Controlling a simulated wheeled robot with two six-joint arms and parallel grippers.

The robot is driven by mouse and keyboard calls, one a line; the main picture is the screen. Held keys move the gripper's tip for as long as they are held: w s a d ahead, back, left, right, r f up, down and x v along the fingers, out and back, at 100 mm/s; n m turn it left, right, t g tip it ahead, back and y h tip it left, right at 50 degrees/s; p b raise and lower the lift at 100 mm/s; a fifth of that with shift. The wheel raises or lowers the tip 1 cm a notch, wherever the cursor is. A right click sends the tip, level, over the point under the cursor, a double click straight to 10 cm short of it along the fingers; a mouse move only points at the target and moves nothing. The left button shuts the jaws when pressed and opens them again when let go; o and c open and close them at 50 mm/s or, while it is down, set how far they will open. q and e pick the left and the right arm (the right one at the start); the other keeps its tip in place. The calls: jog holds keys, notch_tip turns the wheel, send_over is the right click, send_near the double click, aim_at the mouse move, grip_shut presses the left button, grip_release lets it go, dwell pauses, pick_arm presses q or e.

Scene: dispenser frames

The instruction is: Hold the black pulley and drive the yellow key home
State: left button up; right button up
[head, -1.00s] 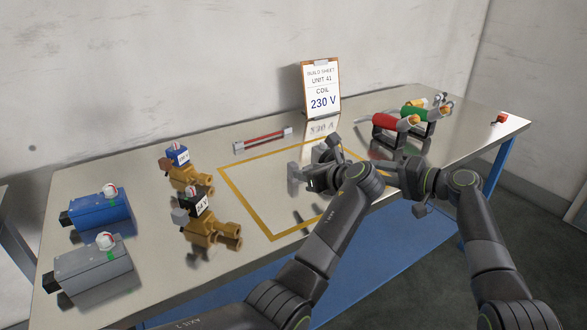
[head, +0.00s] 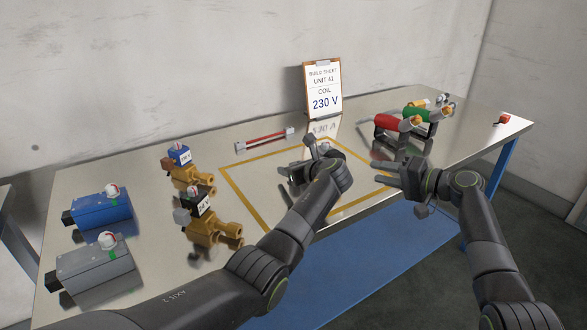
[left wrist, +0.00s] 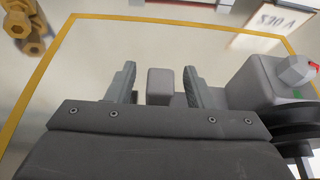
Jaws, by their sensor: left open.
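I cannot make out a black pulley or a yellow key in either view. My left gripper (head: 284,174) is open over the yellow-outlined area of the table. In the left wrist view its two fingers (left wrist: 158,70) stand apart, with a small grey block (left wrist: 160,86) between them and gaps on both sides. A larger grey housing (left wrist: 262,80) with a hexagonal piece and red and green marks is right of the fingers; a black rounded part below it is partly cut off. My right gripper (head: 380,172) is open and empty near the front edge.
Brass valves with a blue coil (head: 180,156) and a black coil (head: 196,200), a blue motor (head: 98,210) and a grey motor (head: 95,272) stand left. A clipboard (head: 322,90) and red bar (head: 265,139) are behind.

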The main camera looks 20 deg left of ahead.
pick_arm(q)
grip_shut()
dwell(1.0)
pick_arm(e)
jog(key=c, duration=0.3)
jog(key=shift+s+a+f+m+h, duration=0.1)
jog(key=shift+s+m+h, duration=0.2)
jog(key=shift+s+m, duration=0.15)
grip_shut()
jog(key=s+d+r+m+t+h, duration=0.1)
jog(key=s+d+m+t+h, duration=0.1)
jog(key=s+m, duration=0.3)
jog(key=shift+s+d+r+m+t+h, duration=0.2)
jog(key=shift+r+m+t+h, duration=0.1)
jog(key=shift+m+t, duration=0.5)
